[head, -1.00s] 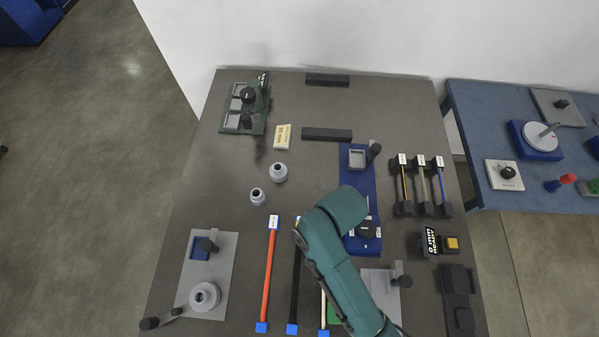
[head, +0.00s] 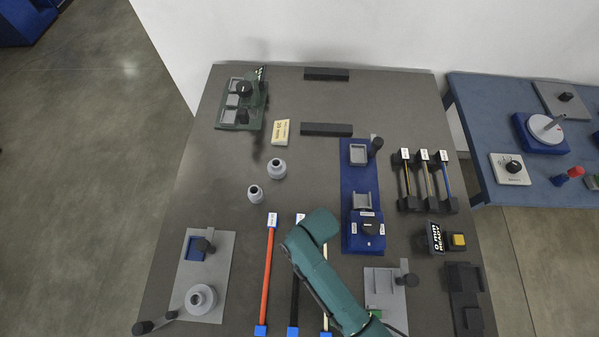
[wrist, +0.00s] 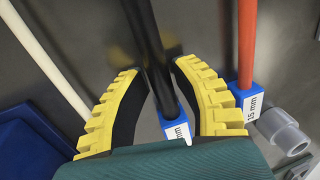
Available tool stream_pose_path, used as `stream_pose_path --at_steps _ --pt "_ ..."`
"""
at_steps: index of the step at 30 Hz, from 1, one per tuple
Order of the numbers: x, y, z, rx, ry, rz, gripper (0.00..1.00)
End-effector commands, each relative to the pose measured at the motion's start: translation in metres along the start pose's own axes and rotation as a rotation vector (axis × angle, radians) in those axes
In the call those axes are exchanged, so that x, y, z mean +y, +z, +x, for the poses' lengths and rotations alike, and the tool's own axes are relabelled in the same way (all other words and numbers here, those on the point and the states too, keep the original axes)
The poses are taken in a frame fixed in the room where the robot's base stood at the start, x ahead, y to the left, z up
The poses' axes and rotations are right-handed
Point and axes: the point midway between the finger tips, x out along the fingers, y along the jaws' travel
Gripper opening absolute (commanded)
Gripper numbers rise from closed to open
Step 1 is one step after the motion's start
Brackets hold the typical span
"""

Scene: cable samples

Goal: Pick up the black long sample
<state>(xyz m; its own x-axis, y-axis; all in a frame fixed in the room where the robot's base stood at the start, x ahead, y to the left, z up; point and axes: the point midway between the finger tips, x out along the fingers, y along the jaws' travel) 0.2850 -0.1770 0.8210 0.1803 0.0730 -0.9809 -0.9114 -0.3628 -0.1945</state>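The black long sample (head: 294,296) lies on the dark table between the red sample (head: 267,272) and a pale sample (head: 325,315). Its lower end has a blue cap (head: 293,330). My teal arm covers part of the area beside it, and my gripper is hidden in the head view. In the wrist view, my gripper (wrist: 160,70) has its yellow, black-lined fingers apart, one on each side of the black sample (wrist: 143,35). Narrow gaps show beside the sample; contact is not clear. A blue block with a white label (wrist: 177,128) sits at its near end.
The red sample (wrist: 247,45) and pale sample (wrist: 45,55) run close on either side of the fingers. Grey cylinders (head: 277,169) stand beyond the samples. A blue fixture (head: 362,235) is right of my arm.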

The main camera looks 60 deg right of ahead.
Motion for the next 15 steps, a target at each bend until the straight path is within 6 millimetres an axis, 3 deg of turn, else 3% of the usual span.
stream_pose_path --at_steps 7,11,15 --pt "-0.0005 -0.0003 0.0006 0.001 -0.001 -0.001 0.26" --pt "-0.0005 -0.0003 0.0005 0.001 -0.001 -0.001 0.01" --pt "-0.0004 -0.0002 0.0005 0.001 -0.001 -0.001 0.00"
